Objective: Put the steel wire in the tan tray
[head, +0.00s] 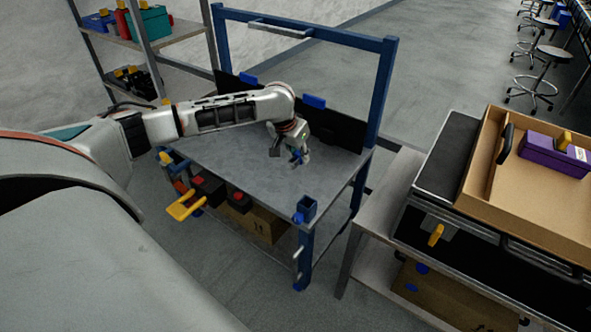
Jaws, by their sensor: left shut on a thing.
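My left gripper (300,158) is over the grey top of the blue-framed workbench, with its fingers pointing down. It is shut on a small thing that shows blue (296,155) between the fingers. I take this to be the steel wire, but it is too small and too covered to make out its shape. The tan tray (477,160) is at the right, on top of a black-topped unit, apart from the gripper. A purple box (545,155) with a yellow part on top lies in the tray. My right gripper is not in view.
The workbench (228,165) has blue uprights and a dark back panel (335,128). A low grey side table (378,210) stands between it and the black unit (447,155). A shelf (185,35) with boxes is at the upper left. The benchtop around the gripper is clear.

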